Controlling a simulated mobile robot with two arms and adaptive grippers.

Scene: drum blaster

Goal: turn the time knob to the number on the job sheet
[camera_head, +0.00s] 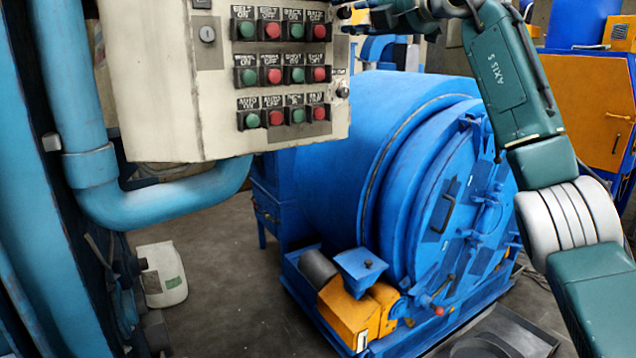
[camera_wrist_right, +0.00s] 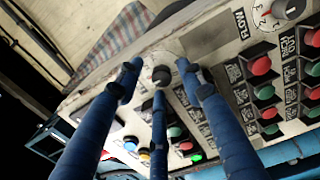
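A small dark knob (camera_wrist_right: 161,75) on a pale round dial shows in the right wrist view. I cannot read its numbers or label, so I cannot confirm it is the time knob. The blue fingers of my right gripper (camera_wrist_right: 159,72) are spread around this knob, with gaps visible beside it. In the head view my right gripper (camera_head: 352,14) is at the top, by the panel's right edge, and is partly cut off. A second knob (camera_wrist_right: 288,8), on a numbered dial near a "FLOW" label, is at the upper right. I see no job sheet. My left gripper is out of view.
The beige control box (camera_head: 160,100) carries rows of green and red buttons and a key lock (camera_head: 207,34). A big blue drum machine (camera_head: 350,150) stands behind and below it. Light blue pipes (camera_head: 90,130) run at the left. A plaid cloth (camera_wrist_right: 115,35) lies beyond the fingers.

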